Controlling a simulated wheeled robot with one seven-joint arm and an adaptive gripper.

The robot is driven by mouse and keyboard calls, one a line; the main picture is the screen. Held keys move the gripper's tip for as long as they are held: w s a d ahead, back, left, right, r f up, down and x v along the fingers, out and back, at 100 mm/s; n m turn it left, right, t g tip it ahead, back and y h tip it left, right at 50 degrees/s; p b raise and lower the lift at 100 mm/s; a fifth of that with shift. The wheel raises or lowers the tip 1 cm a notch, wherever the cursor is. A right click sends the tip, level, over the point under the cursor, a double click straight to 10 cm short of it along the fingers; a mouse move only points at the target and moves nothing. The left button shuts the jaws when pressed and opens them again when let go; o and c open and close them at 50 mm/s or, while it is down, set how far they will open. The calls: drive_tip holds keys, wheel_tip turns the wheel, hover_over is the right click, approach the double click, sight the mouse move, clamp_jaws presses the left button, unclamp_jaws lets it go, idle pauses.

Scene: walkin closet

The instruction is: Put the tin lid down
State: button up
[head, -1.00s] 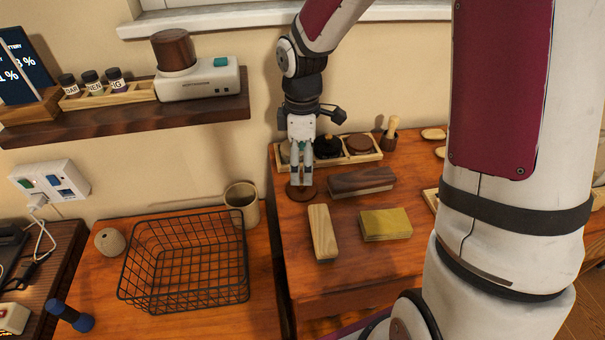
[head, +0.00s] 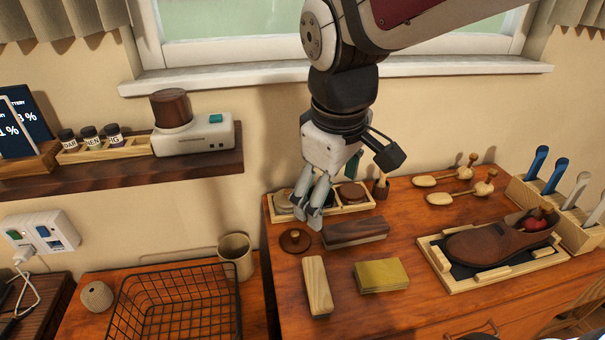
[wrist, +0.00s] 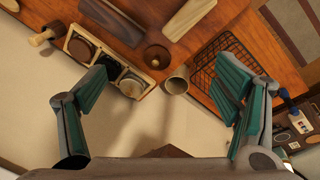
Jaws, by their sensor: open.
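The tin lid (head: 295,240) is a round brown disc with a small knob. It lies flat on the wooden table, left of the dark brush, and it also shows in the wrist view (wrist: 157,57). My gripper (head: 311,215) is open and empty above the table, up and to the right of the lid and apart from it. In the wrist view the two fingers of my gripper (wrist: 165,92) are spread wide with nothing between them. Behind the gripper, a wooden tray (head: 345,208) holds several round tins, partly hidden by the fingers.
A dark brush (head: 355,232), a pale wood block (head: 317,287) and a yellow block (head: 381,275) lie near the lid. A beige cup (head: 236,258) and a wire basket (head: 175,305) stand left. A shoe (head: 500,243) rests on a tray at right. A shelf (head: 190,172) juts out left.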

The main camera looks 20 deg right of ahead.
drive_tip(key=s+r+m+t+y, duration=0.1)
drive_tip(key=s+m, duration=0.4)
drive_tip(key=s, duration=0.5)
drive_tip(key=shift+a+r+t, duration=0.2)
drive_tip(key=shift+a+t, duration=0.05)
drive_tip(key=shift+t, duration=0.15)
